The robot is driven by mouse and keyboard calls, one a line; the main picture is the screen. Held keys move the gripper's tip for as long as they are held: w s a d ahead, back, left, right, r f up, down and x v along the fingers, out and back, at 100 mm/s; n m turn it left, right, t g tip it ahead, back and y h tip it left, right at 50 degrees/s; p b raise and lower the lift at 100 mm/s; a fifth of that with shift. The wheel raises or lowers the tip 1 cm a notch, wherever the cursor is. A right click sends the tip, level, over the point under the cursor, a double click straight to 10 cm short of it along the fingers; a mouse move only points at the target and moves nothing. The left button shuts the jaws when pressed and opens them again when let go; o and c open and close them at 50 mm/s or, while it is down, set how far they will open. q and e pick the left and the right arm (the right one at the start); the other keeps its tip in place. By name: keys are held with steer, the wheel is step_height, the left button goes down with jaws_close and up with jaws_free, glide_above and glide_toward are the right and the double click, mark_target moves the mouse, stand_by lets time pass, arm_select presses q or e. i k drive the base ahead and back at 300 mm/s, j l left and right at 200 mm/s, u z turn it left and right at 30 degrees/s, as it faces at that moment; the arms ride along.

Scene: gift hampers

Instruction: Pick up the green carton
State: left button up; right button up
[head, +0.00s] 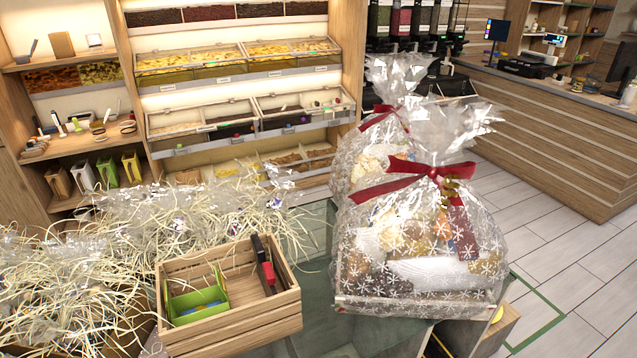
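A green open-topped carton (198,303) sits inside a wooden crate (230,330) on the table, in the left part of the crate. Something blue shows inside it. A black and red tool (265,265) lies in the same crate, to the right of the green carton, leaning on the crate's back wall. Another green carton (107,172) stands on the lower shelf at the left, between a white carton (82,176) and a yellow one (132,168). Neither of my grippers shows in the head view.
Shredded straw and clear film (70,275) cover the table left of and behind the crate. Two wrapped hampers with red ribbons, the front one (420,265) largest, stand to its right. A counter (560,130) is at the back right, with open tiled floor (590,260) before it.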

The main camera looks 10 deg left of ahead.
mark_target(178, 305)
steer(key=u, duration=1.25)
